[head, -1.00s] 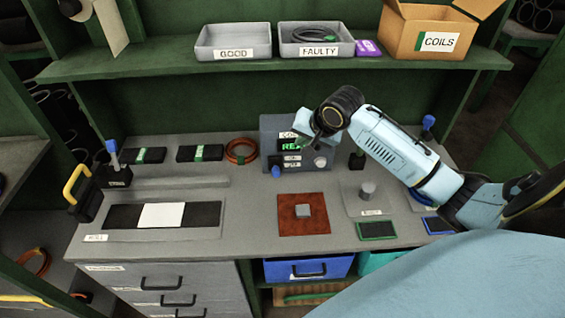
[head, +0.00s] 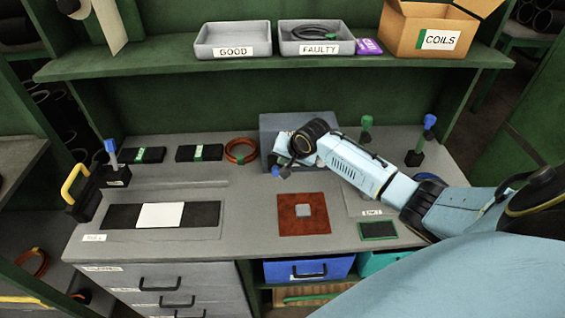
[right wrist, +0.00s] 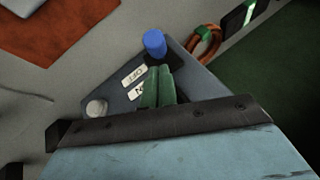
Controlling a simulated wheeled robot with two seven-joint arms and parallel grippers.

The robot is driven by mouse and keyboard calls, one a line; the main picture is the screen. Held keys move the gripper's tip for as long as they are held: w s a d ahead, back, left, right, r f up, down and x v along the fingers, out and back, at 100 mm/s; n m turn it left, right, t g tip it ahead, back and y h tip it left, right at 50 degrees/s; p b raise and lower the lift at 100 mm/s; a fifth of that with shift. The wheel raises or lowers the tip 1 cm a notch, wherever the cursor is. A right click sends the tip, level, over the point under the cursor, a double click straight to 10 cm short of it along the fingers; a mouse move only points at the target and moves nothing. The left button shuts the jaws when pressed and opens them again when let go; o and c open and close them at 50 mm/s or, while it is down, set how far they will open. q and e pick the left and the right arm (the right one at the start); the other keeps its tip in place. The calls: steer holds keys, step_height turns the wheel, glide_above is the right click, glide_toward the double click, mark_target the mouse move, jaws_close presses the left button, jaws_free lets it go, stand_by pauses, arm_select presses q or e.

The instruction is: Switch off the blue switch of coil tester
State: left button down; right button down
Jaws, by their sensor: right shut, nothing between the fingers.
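The coil tester (head: 318,123) is a grey-blue box at the back of the bench, its front mostly hidden by my right arm in the head view. Its blue switch (right wrist: 155,43) has a round blue knob that sticks out past the OFF label (right wrist: 134,74) in the right wrist view. The blue knob also shows low in the head view (head: 277,173). My right gripper (right wrist: 159,72) is shut and empty. Its green fingertips are right beside the knob's dark base; I cannot tell whether they touch it. My left gripper is out of view.
A rust-red mat (head: 304,222) with a small grey block lies in front of the tester. An orange coil (head: 241,151) lies to its left. Green-topped (head: 367,122) and blue-topped (head: 430,122) upright levers stand to the right. A green shelf (head: 150,69) overhangs the bench.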

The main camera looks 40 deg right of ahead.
steer(key=shift+a+f, duration=0.3)
steer(key=shift+f, duration=0.2)
